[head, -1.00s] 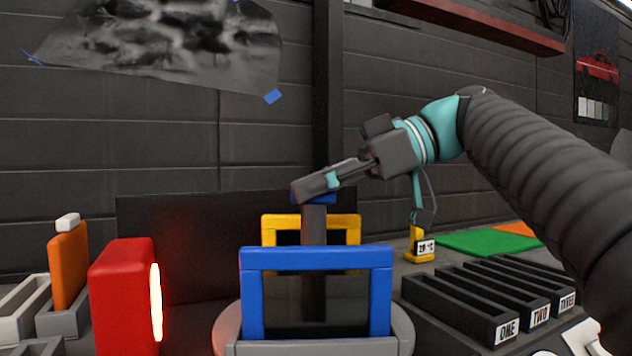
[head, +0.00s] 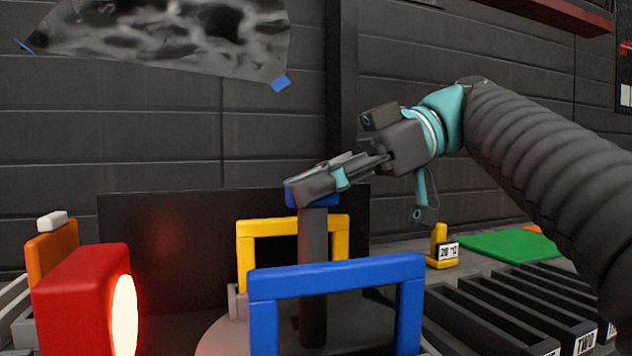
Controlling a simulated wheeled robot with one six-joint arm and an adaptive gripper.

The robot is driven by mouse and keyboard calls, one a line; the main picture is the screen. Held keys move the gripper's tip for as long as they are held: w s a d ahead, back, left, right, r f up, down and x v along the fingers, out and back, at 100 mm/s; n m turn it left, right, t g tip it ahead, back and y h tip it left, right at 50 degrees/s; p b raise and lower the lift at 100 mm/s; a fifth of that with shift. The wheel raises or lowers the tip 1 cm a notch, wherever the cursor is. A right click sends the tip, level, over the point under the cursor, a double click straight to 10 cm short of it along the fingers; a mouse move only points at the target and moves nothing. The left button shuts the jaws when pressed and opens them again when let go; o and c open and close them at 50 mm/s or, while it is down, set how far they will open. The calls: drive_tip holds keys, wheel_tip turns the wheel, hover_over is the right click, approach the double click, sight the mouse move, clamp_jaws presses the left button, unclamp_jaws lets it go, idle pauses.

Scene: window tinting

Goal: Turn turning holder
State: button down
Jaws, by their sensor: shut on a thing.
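The turning holder is a round grey base (head: 225,335) with a dark upright post (head: 313,265) and a blue cap (head: 298,193) on top. A blue frame (head: 335,280) stands on its near side and a yellow frame (head: 243,250) on its far side. My gripper (head: 318,187) reaches in from the right and is shut on the blue cap at the top of the post. Its fingers hide part of the cap.
A red lamp (head: 75,295) with a glowing face stands at the left, close to the holder. An orange block (head: 50,250) is behind it. Black slotted racks (head: 520,310), a yellow label stand (head: 440,250) and a green sheet (head: 500,245) lie at right.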

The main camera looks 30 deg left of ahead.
idle(0.4)
drive_tip(key=c, duration=1.1)
unclamp_jaws()
